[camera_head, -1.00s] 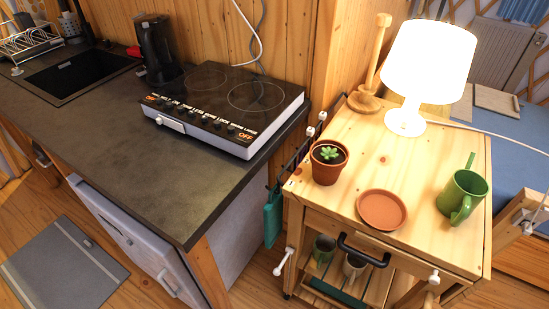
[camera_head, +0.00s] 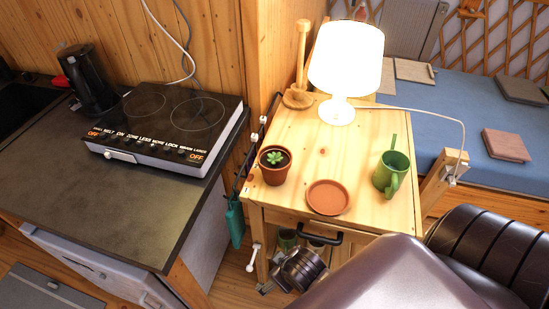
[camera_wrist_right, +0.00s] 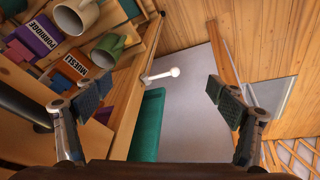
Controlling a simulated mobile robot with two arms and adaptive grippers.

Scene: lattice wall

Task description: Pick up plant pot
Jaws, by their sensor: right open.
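The plant pot (camera_head: 273,174) is small, brown-red terracotta with a green succulent in dark soil. It stands upright on the left part of the wooden cart's top (camera_head: 303,147) in the head view. My right gripper (camera_head: 272,280) is low in front of the cart, below the top and apart from the pot. In the right wrist view its two fingers (camera_wrist_right: 157,100) are spread wide with nothing held between them. The pot does not show in the wrist view. My left gripper is not in view.
A terracotta saucer (camera_head: 328,197), a green watering can (camera_head: 391,174) and a lit lamp (camera_head: 346,60) share the cart top. A black handle (camera_head: 305,235) juts from the cart front. A teal item (camera_wrist_right: 148,125) hangs at its side. The shelf holds mugs and boxes (camera_wrist_right: 73,67).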

